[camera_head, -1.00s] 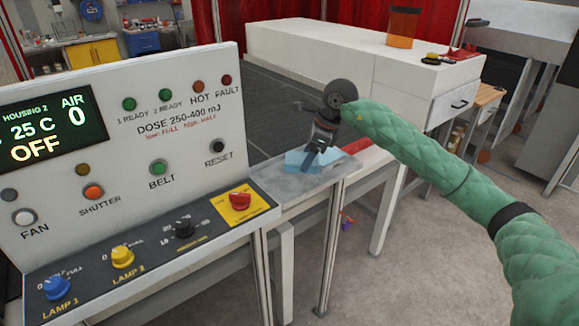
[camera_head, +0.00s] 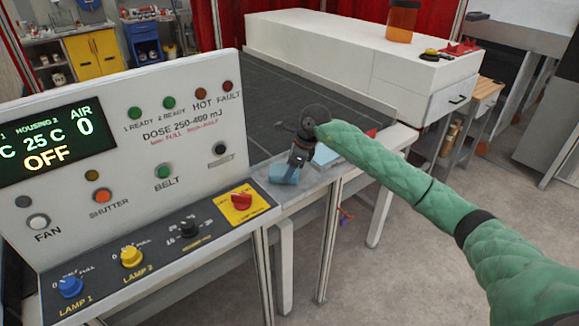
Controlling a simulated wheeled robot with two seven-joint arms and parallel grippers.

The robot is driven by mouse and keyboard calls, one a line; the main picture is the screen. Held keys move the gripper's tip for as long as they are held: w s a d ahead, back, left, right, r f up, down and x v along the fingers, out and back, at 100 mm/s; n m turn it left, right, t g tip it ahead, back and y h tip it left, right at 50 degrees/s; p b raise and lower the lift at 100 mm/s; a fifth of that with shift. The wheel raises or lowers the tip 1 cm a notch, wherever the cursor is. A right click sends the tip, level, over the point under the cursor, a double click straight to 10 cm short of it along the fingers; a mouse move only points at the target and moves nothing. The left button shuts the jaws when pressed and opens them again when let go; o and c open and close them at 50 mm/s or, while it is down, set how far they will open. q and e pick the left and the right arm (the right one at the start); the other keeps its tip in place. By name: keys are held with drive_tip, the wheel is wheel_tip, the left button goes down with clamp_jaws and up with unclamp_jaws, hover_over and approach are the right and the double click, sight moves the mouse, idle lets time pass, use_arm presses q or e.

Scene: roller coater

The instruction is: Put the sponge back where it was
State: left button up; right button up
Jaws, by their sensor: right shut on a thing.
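My right gripper (camera_head: 299,160) comes in from the right on a green quilted arm and points down at the near end of the grey table (camera_head: 300,194). It is shut on a light blue sponge (camera_head: 284,174), which shows below the fingers, at or just above the metal surface. I cannot tell whether the sponge touches the table. A second light blue piece (camera_head: 325,154) lies just right of the gripper, partly hidden by the arm; I cannot tell what it is. My left gripper is not in view.
The control panel (camera_head: 150,150) stands close on the left of the gripper. A dark conveyor belt (camera_head: 290,95) runs behind. A long white housing (camera_head: 335,55) carries an amber jar (camera_head: 402,20). A red item (camera_head: 371,132) lies behind my arm. Open floor is at the right.

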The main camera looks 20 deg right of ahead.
drive_tip(key=shift+f, duration=0.35)
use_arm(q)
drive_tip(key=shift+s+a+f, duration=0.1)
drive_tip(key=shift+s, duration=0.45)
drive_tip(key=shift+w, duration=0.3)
use_arm(e)
drive_tip(key=shift+f, duration=0.15)
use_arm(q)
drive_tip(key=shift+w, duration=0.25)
use_arm(e)
drive_tip(key=o, duration=0.9)
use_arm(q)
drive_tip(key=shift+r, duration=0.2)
